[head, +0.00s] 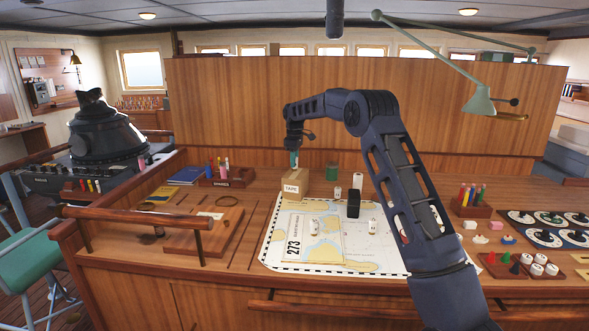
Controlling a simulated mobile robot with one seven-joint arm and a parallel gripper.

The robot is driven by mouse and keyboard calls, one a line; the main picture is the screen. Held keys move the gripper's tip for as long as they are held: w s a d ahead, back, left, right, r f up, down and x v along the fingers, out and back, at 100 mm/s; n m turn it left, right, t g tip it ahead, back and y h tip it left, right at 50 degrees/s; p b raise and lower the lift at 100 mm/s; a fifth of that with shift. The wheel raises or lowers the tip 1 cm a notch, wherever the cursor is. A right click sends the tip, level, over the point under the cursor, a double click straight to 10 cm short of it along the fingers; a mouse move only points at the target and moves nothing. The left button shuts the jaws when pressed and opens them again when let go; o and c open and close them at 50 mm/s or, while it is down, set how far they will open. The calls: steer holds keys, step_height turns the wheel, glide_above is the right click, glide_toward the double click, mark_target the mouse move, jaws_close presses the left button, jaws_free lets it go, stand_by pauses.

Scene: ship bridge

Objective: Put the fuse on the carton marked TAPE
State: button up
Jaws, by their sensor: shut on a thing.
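The carton marked TAPE (291,188) is a small tan box standing on the wooden desk at the back left corner of the chart. My gripper (293,150) points down right above the carton. It is shut on a small teal upright piece, which I take for the fuse (294,160). The fuse's lower end is at or just above the carton's top; I cannot tell whether they touch. The fuse's upper part is hidden by the gripper.
A chart (300,262) lies in front, with small white cylinders (314,226) and a black block (353,204) on or beside it. A green cylinder (332,171) stands behind right. A SPARES rack (222,181) is at left, a wooden rail (135,217) at front left.

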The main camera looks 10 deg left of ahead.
steer(key=shift+f, duration=1.8)
steer(key=shift+f, duration=0.15)
steer(key=o, duration=1)
